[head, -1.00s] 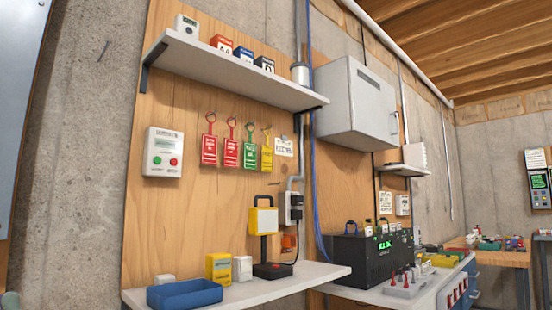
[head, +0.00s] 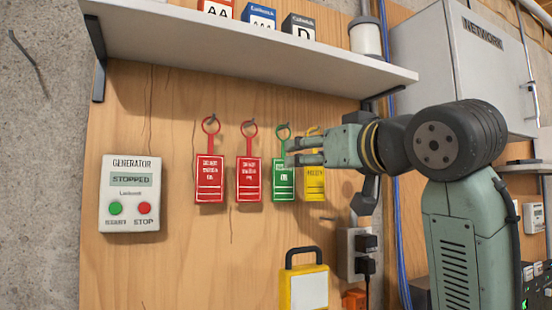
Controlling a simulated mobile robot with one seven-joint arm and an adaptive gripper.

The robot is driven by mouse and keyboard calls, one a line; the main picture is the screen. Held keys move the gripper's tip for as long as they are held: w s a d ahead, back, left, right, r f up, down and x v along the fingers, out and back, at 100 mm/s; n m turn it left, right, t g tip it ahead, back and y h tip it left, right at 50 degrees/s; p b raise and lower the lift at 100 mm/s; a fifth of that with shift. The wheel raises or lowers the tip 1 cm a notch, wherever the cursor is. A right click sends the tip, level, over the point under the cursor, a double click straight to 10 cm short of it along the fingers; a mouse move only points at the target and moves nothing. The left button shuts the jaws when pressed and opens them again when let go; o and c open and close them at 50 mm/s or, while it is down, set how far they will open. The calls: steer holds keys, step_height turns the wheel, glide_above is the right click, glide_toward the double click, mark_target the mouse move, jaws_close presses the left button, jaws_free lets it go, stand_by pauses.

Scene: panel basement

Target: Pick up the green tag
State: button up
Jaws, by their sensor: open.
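The green tag (head: 283,182) hangs by its loop from a hook on the wooden panel, between a red tag (head: 249,180) on its left and a yellow tag (head: 315,186) on its right. My gripper (head: 290,152) reaches in from the right at the height of the green tag's upper part. Its fingers point left, are apart, and overlap the top of the green tag and part of the yellow tag in the picture. I cannot tell whether they touch the green tag. Nothing shows held in the gripper.
Another red tag (head: 209,180) hangs further left, beside the generator box (head: 130,193). A shelf (head: 250,45) with small boxes runs above the tags. A yellow lamp (head: 303,288) stands below. An outlet (head: 357,253) and a grey cabinet (head: 465,60) are at the right.

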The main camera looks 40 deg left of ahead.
mark_target(284, 154)
steer(key=shift+h, duration=0.3)
steer(key=p+x, duration=0.1)
steer(key=x, duration=0.1)
steer(key=r+p+x, duration=0.1)
steer(key=x, duration=0.2)
steer(key=shift+s, duration=0.15)
steer(key=p+x, duration=0.2)
steer(key=x, duration=0.2)
steer(key=shift+a+r+p, duration=0.15)
steer(key=shift+a+p, duration=0.05)
steer(key=shift+p, duration=0.2)
steer(key=shift+a, duration=0.4)
steer(key=shift+d, duration=0.1)
steer(key=shift+c, duration=0.4)
steer(key=c, duration=0.4)
steer(key=shift+o, duration=0.2)
